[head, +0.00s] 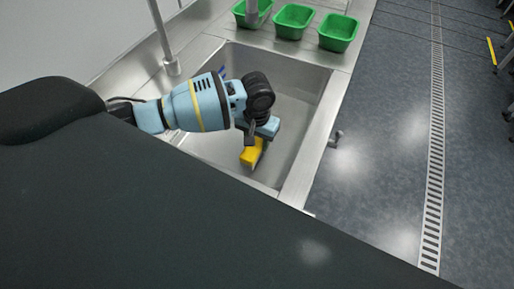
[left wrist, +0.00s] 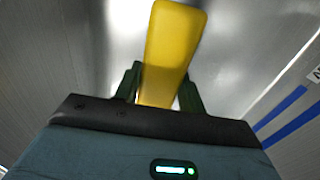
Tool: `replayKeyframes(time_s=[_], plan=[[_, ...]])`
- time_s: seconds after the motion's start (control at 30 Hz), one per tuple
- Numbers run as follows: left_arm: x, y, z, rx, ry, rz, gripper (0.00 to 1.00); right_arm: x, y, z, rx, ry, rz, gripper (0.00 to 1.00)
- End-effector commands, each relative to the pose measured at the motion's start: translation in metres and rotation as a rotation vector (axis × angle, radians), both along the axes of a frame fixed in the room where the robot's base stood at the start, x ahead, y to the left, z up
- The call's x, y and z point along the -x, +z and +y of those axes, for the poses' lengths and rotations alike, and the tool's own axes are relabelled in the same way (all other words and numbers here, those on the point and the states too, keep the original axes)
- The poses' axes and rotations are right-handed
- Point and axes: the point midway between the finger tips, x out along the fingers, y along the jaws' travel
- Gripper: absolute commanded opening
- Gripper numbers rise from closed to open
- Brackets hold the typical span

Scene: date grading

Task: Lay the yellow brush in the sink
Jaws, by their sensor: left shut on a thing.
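The yellow brush (head: 250,154) is in my left gripper (head: 254,139), over the sink (head: 213,150) in the head view. In the left wrist view the brush (left wrist: 172,50) stands out from between the two dark fingers of the left gripper (left wrist: 160,88), which are shut on it. The brush's lower end is over the near part of the basin. I cannot tell whether it touches the sink floor. My right gripper is not in view.
Several green trays (head: 294,21) stand on the steel counter (head: 218,25) behind the sink. A metal post (head: 166,45) rises at the sink's back left. A blue stripe (left wrist: 282,117) shows in the left wrist view.

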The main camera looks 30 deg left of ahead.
Motion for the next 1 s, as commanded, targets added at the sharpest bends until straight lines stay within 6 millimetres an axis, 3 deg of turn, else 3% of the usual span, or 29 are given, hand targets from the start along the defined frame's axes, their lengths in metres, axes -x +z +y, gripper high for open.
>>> replayKeyframes(time_s=[0.1, 0.4, 0.9, 0.93, 1.0], plan=[[0.000, -0.004, 0.000, 0.000, 0.000, 0.000, 0.14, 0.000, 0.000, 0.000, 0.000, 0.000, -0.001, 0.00], [0.000, -0.046, 0.000, -0.001, 0.000, 0.001, 0.14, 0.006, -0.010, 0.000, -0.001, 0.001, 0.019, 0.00], [0.000, -0.053, 0.000, 0.001, 0.001, -0.002, 0.14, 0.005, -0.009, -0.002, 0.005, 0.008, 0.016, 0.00], [0.000, -0.052, 0.000, 0.000, 0.001, -0.002, 0.44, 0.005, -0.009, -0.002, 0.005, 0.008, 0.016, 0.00], [0.000, -0.052, 0.000, 0.000, 0.001, -0.002, 0.53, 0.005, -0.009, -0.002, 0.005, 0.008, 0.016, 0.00]])
